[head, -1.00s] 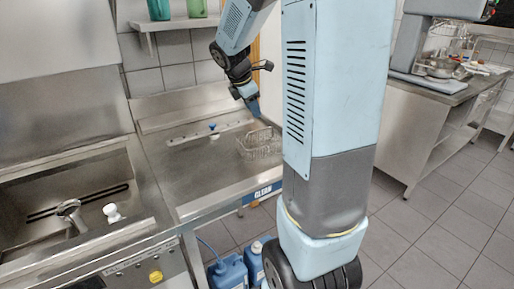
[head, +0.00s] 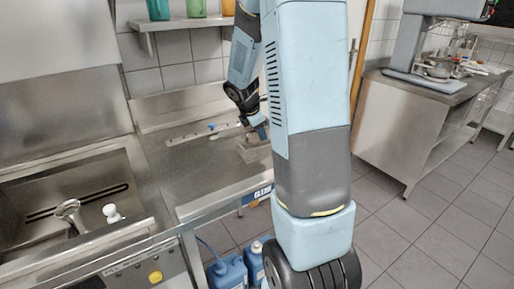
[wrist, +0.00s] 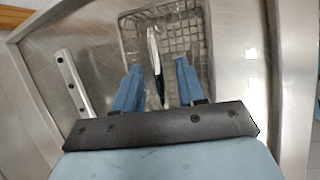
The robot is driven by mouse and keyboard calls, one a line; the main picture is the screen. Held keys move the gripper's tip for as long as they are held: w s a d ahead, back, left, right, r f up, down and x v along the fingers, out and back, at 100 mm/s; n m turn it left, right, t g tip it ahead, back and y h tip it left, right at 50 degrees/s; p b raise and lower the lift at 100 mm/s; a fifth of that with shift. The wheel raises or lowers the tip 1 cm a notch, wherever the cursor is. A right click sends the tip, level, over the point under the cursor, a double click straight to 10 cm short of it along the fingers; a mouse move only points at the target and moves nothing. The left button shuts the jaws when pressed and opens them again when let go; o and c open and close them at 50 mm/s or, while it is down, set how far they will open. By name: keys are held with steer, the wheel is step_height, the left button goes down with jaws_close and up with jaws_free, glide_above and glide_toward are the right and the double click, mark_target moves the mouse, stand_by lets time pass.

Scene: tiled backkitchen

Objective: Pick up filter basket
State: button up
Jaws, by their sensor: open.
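The filter basket (head: 250,154), a grey wire-mesh basket, sits on the steel draining surface, partly hidden by my arm in the head view. In the wrist view the basket (wrist: 188,45) lies ahead of and below my fingers, its mesh floor and walls visible. My gripper (wrist: 157,75) is open, with its two blue fingers apart over the basket's near part. A thin white-and-dark upright strip (wrist: 155,55) shows between the fingers; I cannot tell whether it belongs to the basket. In the head view my gripper (head: 262,132) is at the basket; contact cannot be told.
A shelf with cups (head: 158,9) hangs above. Blue canisters (head: 228,272) stand below. A steel counter (head: 405,125) is at right.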

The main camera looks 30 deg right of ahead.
steer(key=shift+f, duration=0.15)
jaws_close()
stand_by(1.4)
